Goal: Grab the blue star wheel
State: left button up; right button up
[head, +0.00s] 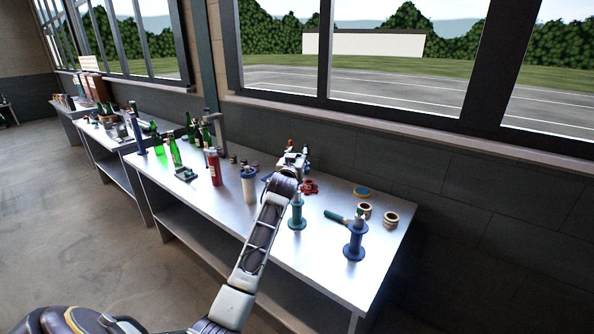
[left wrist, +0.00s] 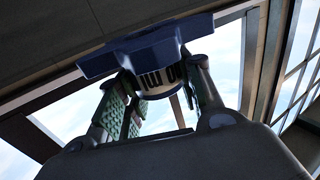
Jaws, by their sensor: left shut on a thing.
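The blue star wheel (left wrist: 120,55) shows at the top of the left wrist view, with a pale hub (left wrist: 160,80) that has dark markings. My left gripper (left wrist: 160,88) is shut on this hub, with a finger on either side. The ceiling and windows show behind the wheel. In the head view my left gripper (head: 292,160) is over the back part of the workbench, and the arm hides most of what it holds. My right gripper is not in view.
A red star wheel (head: 309,187) lies on the workbench (head: 345,203) just right of my gripper. A teal spool stand (head: 297,214), a blue spool stand (head: 354,242) and tape rolls (head: 391,220) stand to the right. Left are a red bottle (head: 214,168), a white bottle (head: 248,187) and green bottles (head: 175,152).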

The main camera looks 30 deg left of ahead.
pick_arm(q)
jog(key=shift+r, duration=1.55)
